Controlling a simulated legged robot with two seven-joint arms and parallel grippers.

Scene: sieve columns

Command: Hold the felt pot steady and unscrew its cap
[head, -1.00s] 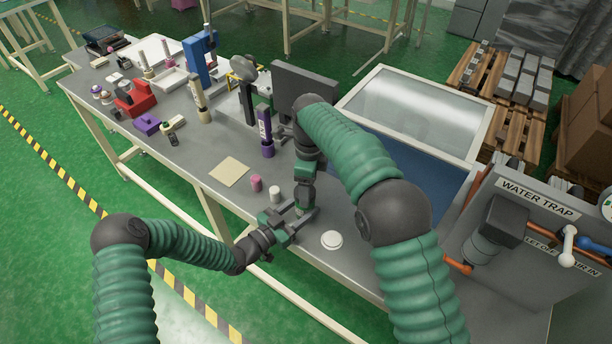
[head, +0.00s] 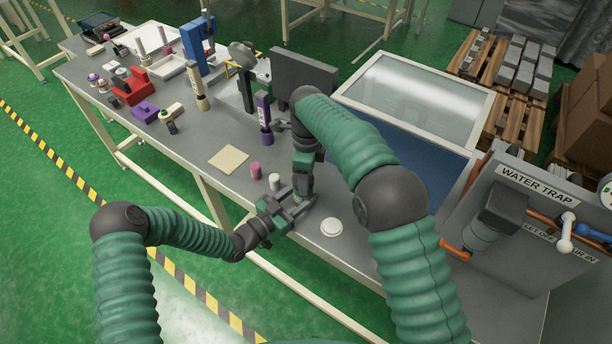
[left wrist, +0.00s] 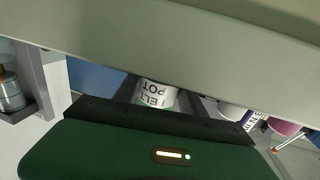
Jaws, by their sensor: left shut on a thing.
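The white felt pot (left wrist: 155,95) shows in the left wrist view, its label upside down, between the jaw parts of my left gripper. In the head view my left gripper (head: 293,208) reaches in from the left, low over the bench near its front edge, and is shut on the pot. My right gripper (head: 303,192) points straight down from above at the same spot. The pot and its cap are hidden there behind the grippers. I cannot see whether the right fingers are open or shut, or whether they touch the cap.
A small white pot (head: 275,182) and a pink pot (head: 256,170) stand just left of the grippers. A white round disc (head: 332,227) lies to the right. A beige square (head: 229,159) lies on the bench. A purple bottle (head: 264,120) stands behind. The water trap panel (head: 530,205) is at right.

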